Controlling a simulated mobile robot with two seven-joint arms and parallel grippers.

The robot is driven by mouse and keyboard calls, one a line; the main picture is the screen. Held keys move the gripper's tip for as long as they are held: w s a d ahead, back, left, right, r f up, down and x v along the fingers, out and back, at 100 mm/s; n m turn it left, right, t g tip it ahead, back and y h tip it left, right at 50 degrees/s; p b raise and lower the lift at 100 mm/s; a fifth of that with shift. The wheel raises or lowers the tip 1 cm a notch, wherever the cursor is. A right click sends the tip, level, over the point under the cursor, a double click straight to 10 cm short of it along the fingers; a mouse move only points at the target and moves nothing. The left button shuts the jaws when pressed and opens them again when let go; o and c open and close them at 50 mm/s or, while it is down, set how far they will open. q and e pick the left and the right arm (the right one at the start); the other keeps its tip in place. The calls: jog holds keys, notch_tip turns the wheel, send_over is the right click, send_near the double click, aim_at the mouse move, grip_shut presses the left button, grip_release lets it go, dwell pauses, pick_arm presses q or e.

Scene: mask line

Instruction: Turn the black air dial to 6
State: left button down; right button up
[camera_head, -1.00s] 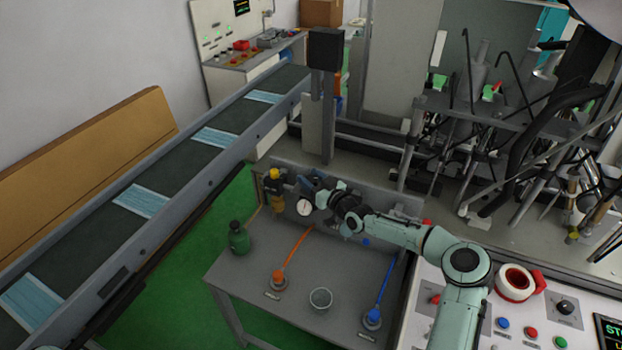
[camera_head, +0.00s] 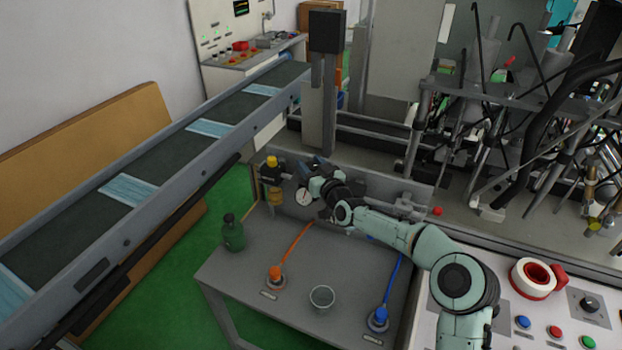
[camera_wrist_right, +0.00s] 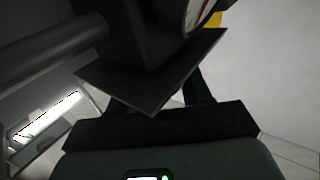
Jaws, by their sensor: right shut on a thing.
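The white-faced pressure gauge (camera_head: 303,197) is on the panel at the back of the small grey table in the head view. Its face with a red mark shows partly at the top of the right wrist view (camera_wrist_right: 196,14). My right gripper (camera_head: 308,171) is at the panel just above the gauge, shut on the black air dial. The dial is mostly hidden by the gripper, and its setting cannot be read. In the right wrist view dark parts fill the space in front of the gripper, and I cannot clearly separate dial from fingers. My left gripper is not in view.
A yellow-topped unit (camera_head: 271,180) stands left of the gauge. The grey table (camera_head: 240,290) holds a green bottle (camera_head: 232,235), an orange-hosed fitting (camera_head: 276,274), a small cup (camera_head: 322,297) and a blue-hosed fitting (camera_head: 380,316). A conveyor (camera_head: 165,160) with masks runs at left.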

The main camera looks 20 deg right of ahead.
jog(key=shift+a+r+m+h+b, duration=0.1)
jog(key=shift+a+m+h+b, duration=0.1)
jog(key=shift+m+h+b, duration=0.5)
jog(key=shift+h, duration=0.5)
jog(key=shift+r+m+h, duration=0.1)
jog(key=shift+m+h, duration=0.2)
jog(key=shift+h, duration=0.2)
jog(key=m+h+p, duration=0.2)
jog(key=h, duration=0.1)
jog(key=shift+d+r+g+p, duration=0.1)
jog(key=shift+d+g+p, duration=0.05)
jog(key=shift+g+p, duration=0.2)
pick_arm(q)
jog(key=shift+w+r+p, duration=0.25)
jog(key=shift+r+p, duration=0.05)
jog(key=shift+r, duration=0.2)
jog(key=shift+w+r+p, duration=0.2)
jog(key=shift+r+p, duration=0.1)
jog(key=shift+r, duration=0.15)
pick_arm(e)
jog(key=shift+d+m+g+h, duration=0.1)
jog(key=shift+m+g+h, duration=0.35)
jog(key=shift+m+h, duration=0.5)
jog(key=shift+h, duration=0.25)
jog(key=shift+f, duration=0.2)
jog(key=o, duration=1)
jog(key=shift+c, duration=0.2)
